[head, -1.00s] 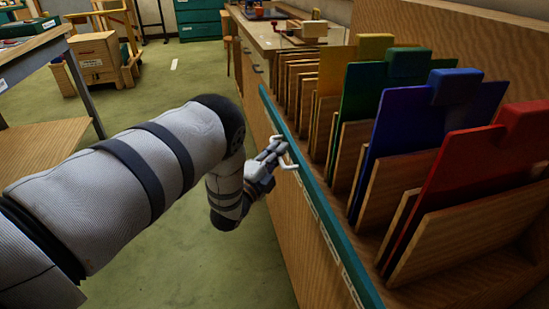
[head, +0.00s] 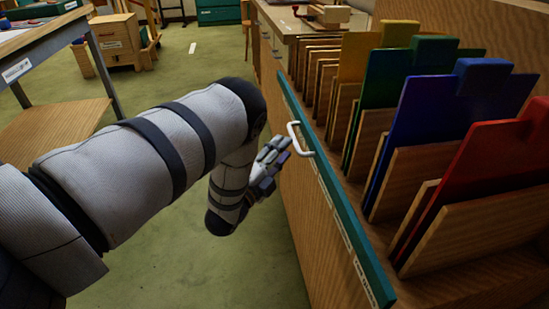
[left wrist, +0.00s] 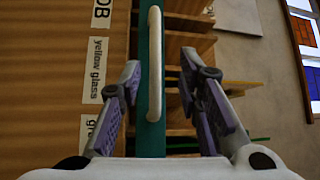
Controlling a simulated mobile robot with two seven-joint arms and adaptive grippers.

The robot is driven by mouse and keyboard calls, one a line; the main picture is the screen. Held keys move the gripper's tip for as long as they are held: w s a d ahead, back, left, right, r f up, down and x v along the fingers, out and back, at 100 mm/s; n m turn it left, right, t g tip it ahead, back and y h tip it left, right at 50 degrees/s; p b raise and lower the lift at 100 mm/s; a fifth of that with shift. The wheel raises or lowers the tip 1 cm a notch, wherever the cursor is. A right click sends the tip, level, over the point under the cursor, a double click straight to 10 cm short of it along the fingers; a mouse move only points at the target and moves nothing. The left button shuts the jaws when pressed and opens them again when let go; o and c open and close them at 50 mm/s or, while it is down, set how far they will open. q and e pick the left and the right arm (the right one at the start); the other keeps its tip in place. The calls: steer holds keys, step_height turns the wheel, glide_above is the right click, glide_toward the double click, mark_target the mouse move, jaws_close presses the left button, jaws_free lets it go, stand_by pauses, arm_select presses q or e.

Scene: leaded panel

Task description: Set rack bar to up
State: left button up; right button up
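The rack bar (head: 335,195) is a long teal strip along the front edge of the wooden rack, level with the feet of the glass sheets. Its white handle (head: 300,139) sticks out toward the aisle. In the left wrist view the bar (left wrist: 150,125) runs upright, with the handle (left wrist: 154,65) in front of it. My left gripper (head: 272,165) is just short of the handle in the head view, apart from it. In the left wrist view its fingers (left wrist: 162,72) are spread on either side of the bar and handle, holding nothing. My right gripper is not in view.
The rack holds yellow, green, blue and red sheets (head: 465,180) between wooden dividers. Labels, one reading "yellow glass" (left wrist: 97,70), line the rack front. A table (head: 45,45) stands at the left. The green floor (head: 180,255) beside the rack is clear.

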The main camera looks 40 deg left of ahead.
arm_select(q)
steer(key=s, duration=0.5)
steer(key=shift+s+d+f, duration=0.25)
steer(key=shift+d+f, duration=0.05)
